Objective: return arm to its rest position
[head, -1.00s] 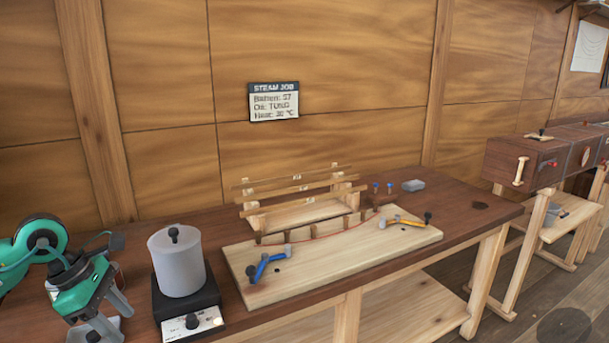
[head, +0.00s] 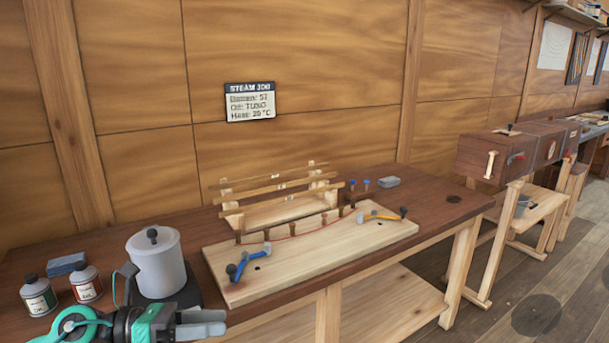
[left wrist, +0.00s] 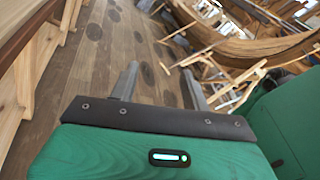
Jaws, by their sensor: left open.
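My left gripper (head: 203,322) is low at the left front of the bench in the head view, its fingers pointing right, in front of the white pot (head: 157,262). In the left wrist view its two grey fingers (left wrist: 160,88) are spread apart with nothing between them, and the plank floor shows beyond. My right gripper is in neither view.
The bench (head: 100,238) carries a pale board (head: 310,250) with blue and orange clamps, a wooden rack (head: 275,207), and two bottles (head: 38,297) at the left. A dark wooden box (head: 515,152) stands on trestles at the right.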

